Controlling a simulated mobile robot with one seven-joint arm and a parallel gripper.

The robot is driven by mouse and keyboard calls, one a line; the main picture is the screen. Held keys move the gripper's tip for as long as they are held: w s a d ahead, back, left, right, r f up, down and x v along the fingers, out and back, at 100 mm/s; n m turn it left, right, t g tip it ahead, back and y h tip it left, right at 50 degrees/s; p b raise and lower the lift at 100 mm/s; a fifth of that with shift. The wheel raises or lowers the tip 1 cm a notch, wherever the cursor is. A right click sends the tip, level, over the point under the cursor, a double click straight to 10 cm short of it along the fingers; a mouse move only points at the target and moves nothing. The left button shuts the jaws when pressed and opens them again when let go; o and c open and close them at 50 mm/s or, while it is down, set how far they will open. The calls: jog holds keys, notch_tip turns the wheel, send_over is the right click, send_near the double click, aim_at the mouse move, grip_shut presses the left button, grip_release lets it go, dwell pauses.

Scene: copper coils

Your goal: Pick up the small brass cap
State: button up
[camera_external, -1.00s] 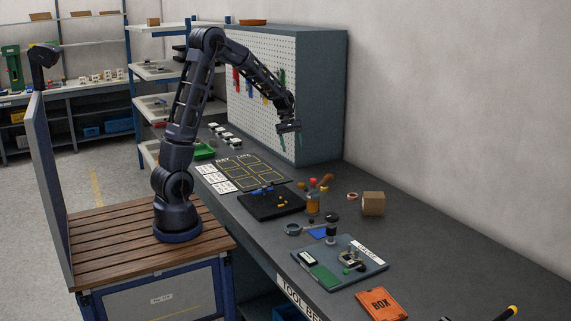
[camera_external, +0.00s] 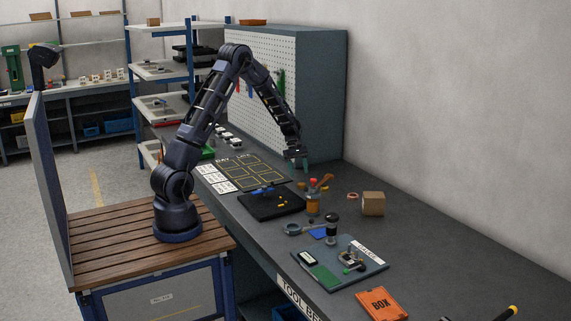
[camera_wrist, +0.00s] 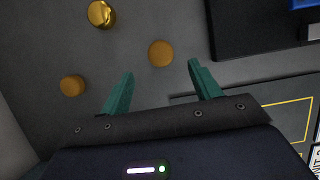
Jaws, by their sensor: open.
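In the wrist view three round brass-coloured pieces stand on the dark bench: a shiny one (camera_wrist: 102,13) at the top, a duller one (camera_wrist: 161,53) near the middle, and another dull one (camera_wrist: 72,86) at the left. I cannot tell for sure which is the small brass cap. My gripper (camera_wrist: 162,69) is open and empty, its two green fingers apart. The middle piece shows just beyond the gap between the fingertips; the left piece lies outside the left finger. In the external view my gripper (camera_external: 299,166) points down above the bench behind the black tray.
The black tray (camera_wrist: 228,50) lies right of the pieces in the wrist view. The pegboard cabinet (camera_external: 318,100) stands behind.

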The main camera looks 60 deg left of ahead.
aim_at(302, 184)
jog(key=shift+d+x, duration=0.2)
jog(key=shift+x, duration=2.6)
jog(key=shift+s+r, duration=0.1)
jog(key=c, duration=1.1)
jog(key=shift+r, duration=0.1)
notch_tip(302, 184, up, 20)
jog(key=shift+f, duration=0.1)
